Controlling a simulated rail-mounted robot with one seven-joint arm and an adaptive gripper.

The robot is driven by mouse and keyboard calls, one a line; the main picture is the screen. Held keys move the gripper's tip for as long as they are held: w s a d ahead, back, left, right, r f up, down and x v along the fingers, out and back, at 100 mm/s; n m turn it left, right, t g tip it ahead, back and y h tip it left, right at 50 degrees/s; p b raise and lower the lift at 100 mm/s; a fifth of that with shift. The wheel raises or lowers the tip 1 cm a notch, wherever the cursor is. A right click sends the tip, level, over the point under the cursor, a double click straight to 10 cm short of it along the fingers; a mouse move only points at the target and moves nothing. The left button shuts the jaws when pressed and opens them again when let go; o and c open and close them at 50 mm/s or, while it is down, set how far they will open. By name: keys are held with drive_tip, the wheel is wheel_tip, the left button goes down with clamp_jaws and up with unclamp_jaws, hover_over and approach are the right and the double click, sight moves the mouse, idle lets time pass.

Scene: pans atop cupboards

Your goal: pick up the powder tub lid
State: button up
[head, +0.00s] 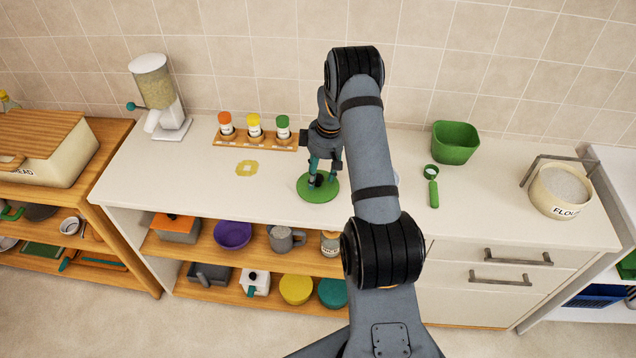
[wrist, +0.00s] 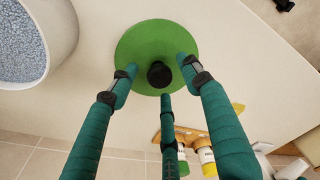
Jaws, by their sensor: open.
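The powder tub lid (head: 312,194) is a flat green disc with a black knob, lying on the white worktop. It also shows in the wrist view (wrist: 150,36), with the black knob (wrist: 160,75) near its middle. My gripper (head: 321,179) is over the lid, with its three teal fingers open and spread around the knob, as the wrist view (wrist: 159,77) shows. I cannot tell whether the fingertips touch the lid. A white tub of pale bluish powder (wrist: 68,40) stands beside the lid; in the head view it is mostly hidden behind my arm.
A wooden rack (head: 229,140) with several coloured-capped jars stands behind the lid. A yellow flat piece (head: 247,168) lies to its left. A green container (head: 455,143), a green scoop (head: 433,190) and a flour bowl (head: 545,198) stand to the right. The worktop's front left is clear.

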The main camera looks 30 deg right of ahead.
drive_tip(key=c, duration=0.3)
clamp_jaws()
idle(0.5)
